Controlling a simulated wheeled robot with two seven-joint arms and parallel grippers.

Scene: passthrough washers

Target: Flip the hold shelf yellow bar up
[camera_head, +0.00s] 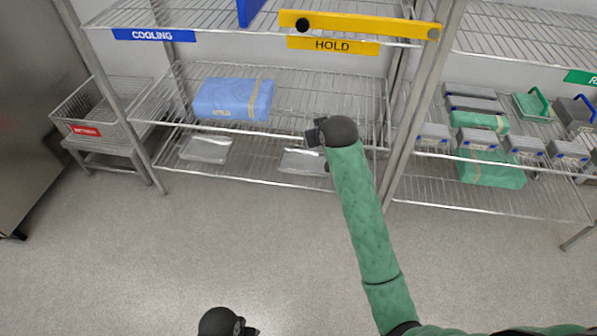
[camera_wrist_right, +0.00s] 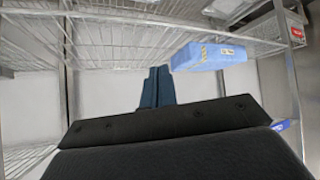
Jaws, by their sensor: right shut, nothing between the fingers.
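The yellow bar (camera_head: 365,25) lies nearly level across the front of the hold shelf's upper tier, just above the yellow HOLD label (camera_head: 333,45). It has a black knob at its left end and a small pivot at its right end on the upright. My right gripper (camera_head: 313,134) is below the bar, in front of the lower shelves, apart from it. In the right wrist view my right gripper's fingers (camera_wrist_right: 157,87) are together and empty. My left gripper (camera_head: 252,331) shows only partly at the bottom edge; its fingers are too cut off to judge.
A blue wrapped pack (camera_head: 233,99) sits on the middle wire shelf (camera_head: 300,103); it also shows in the right wrist view (camera_wrist_right: 207,55). Flat clear packs (camera_head: 207,148) lie below. A wire basket (camera_head: 95,108) stands left. Grey and green packs (camera_head: 492,172) fill the right rack. The floor is clear.

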